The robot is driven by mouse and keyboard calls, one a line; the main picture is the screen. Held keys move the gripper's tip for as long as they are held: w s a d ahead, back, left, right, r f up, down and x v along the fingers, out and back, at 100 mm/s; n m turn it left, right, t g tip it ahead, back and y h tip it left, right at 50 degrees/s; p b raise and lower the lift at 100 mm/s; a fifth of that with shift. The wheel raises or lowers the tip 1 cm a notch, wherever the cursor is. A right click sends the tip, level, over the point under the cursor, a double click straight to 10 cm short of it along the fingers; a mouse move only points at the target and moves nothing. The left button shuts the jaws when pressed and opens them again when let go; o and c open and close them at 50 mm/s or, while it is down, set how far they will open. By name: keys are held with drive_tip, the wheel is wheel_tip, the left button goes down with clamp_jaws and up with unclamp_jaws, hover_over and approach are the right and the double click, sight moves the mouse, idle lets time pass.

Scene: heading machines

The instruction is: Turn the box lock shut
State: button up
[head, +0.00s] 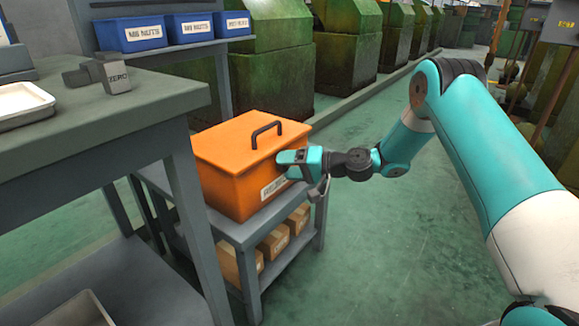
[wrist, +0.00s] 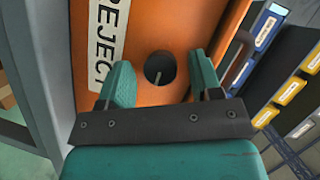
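The orange box (head: 240,165) stands closed on a grey shelf stand, with a black handle (head: 267,132) on its lid. In the wrist view its orange front (wrist: 150,30) carries a white label (wrist: 106,40) reading "REJECT". Right of the label is the round dark lock (wrist: 160,68), with a thin light mark on it, near upright in that picture. My gripper (wrist: 161,75) is open and empty, one teal finger on each side of the lock with gaps between. In the head view my gripper (head: 300,163) is at the box's front and hides the lock.
Cardboard boxes (head: 273,243) sit on the stand's lower shelf. Blue bins (head: 130,33) are behind. The green floor (head: 390,250) to the right is clear.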

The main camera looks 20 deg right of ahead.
drive_tip(key=shift+s, duration=0.1)
drive_tip(key=p+v, duration=0.3)
drive_tip(key=v, duration=1.4)
drive_tip(key=shift+d, duration=0.2)
